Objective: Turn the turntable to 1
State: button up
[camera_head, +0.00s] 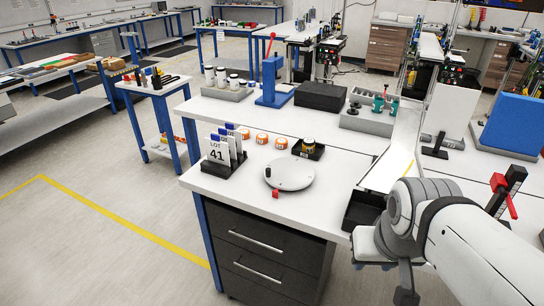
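The turntable (292,175) is a round white disc lying flat on the white bench top. A small dark spot shows near its left edge, and a red marker (275,194) sits at its front edge on the bench. I cannot read any numbers on the disc. My arm comes in from the lower right. My gripper (405,292) shows only in part at the bottom, to the right of the bench drawers and well apart from the turntable. Whether its fingers are open or shut cannot be seen.
A black stand with "LOT 41" cards (218,152) is left of the turntable. Orange-ringed rolls (262,139) and a small black tray (308,156) lie behind it. A black bin (362,210) is at the right, below a white chute (388,171). Bare bench surrounds the disc's front.

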aim_at(284, 173)
jog(key=u, duration=0.05)
jog(key=i, duration=0.95)
jog(key=z, duration=0.05)
